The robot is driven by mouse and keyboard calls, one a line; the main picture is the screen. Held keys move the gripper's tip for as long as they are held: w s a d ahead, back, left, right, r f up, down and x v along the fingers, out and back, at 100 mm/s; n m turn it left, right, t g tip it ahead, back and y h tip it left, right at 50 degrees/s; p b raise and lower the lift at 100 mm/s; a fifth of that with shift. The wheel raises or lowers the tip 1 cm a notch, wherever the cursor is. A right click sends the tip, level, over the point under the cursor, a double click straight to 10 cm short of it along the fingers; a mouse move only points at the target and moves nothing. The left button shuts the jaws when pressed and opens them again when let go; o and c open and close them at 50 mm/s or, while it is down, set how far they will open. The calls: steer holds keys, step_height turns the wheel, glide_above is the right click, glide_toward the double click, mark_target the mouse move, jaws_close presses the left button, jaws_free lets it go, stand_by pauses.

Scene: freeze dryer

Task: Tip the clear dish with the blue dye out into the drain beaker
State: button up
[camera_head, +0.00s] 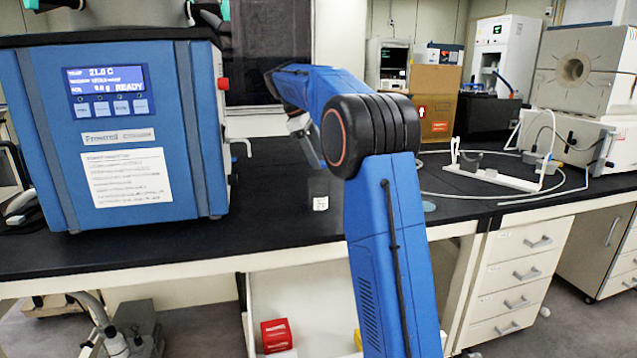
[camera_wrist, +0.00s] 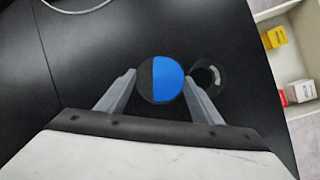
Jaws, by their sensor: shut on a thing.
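The clear dish (camera_wrist: 172,80) is between the two fingers of my gripper (camera_wrist: 160,80) in the wrist view. Blue dye covers its right half up to a straight edge, and the left half looks dark. My gripper is shut on the dish. A clear round beaker (camera_wrist: 207,77) with a pale label is just right of the dish and the right finger, partly overlapped by them. In the head view the clear beaker (camera_head: 320,187) stands on the black bench left of my arm. The dish is not clearly visible there, and my arm hides part of the bench.
The blue freeze dryer (camera_head: 125,130) stands on the left of the bench. A cardboard box (camera_head: 434,97), a white stand (camera_head: 500,178) and a furnace (camera_head: 580,75) are on the right. A pale disc (camera_head: 429,206) lies near the bench's front edge. Bare bench lies left of the beaker.

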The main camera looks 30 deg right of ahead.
steer(key=shift+s+a+r, duration=0.1)
steer(key=shift+r, duration=0.1)
steer(key=shift+s+a+r+t, duration=0.15)
steer(key=shift+s+r+t, duration=0.05)
steer(key=shift+t, duration=0.1)
steer(key=shift+s+a+r+h, duration=0.1)
steer(key=shift+s+r+h, duration=0.1)
steer(key=shift+h, duration=0.1)
steer(key=shift+s+a+f+m+t+h+p, duration=0.35)
steer(key=shift+s+a+f+t+p, duration=0.2)
steer(key=shift+s+t+p, duration=0.3)
stand_by(1.6)
steer(key=shift+s+a+r+t+h+p, duration=0.15)
steer(key=shift+s+a+t+h+p, duration=0.35)
steer(key=shift+s+a+p, duration=0.2)
stand_by(1.7)
steer(key=shift+s+a+r+m+t+h+p, duration=0.15)
steer(key=shift+s+a+m+t+h+p, duration=0.15)
steer(key=shift+s+t+h+p, duration=0.35)
steer(key=shift+c, duration=0.2)
stand_by(1.5)
